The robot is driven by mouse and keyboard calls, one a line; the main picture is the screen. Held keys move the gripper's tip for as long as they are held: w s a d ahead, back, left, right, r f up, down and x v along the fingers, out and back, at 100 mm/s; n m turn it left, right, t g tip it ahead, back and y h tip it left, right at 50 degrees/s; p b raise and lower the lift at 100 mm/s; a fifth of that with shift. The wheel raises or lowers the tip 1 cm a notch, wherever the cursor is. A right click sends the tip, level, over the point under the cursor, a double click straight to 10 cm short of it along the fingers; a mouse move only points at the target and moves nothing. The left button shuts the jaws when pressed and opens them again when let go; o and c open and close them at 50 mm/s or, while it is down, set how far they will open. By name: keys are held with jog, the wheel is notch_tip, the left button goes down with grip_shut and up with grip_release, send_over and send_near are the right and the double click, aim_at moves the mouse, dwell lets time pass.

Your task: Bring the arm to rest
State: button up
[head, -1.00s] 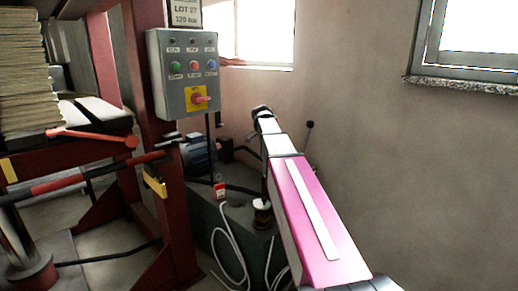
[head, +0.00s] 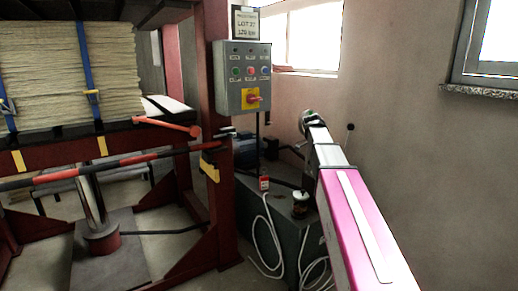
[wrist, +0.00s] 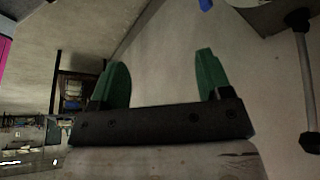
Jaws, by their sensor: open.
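My arm, with its pink and white link (head: 365,230), reaches out from the lower right in the head view. Its dark far end (head: 309,119) is near the wall, right of the grey control box. The fingers cannot be made out there. In the wrist view my gripper (wrist: 158,80) shows two green fingers standing well apart on a dark bar. It is open, with nothing between the fingers. No cloth is visible in either view.
A dark red press frame (head: 215,160) with a strapped stack of sheets (head: 70,75) stands at the left. The grey control box (head: 243,80) hangs on its post. A dark green cabinet (head: 265,215) with white cables lies below my arm. The right wall (head: 410,140) is bare below the window.

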jog(key=s+a+f+n+y, duration=0.2)
jog(key=s+a+f+n, duration=0.3)
jog(key=s+f+n, duration=0.5)
jog(key=s+a+f+n+t+y, duration=0.1)
jog(key=s+a+f+n, duration=0.4)
jog(key=f, duration=1.5)
jog(key=s+n+y, duration=0.1)
jog(key=s+n, duration=0.4)
jog(key=s, duration=0.3)
jog(key=shift+s+f, duration=0.2)
jog(key=shift+f, duration=0.2)
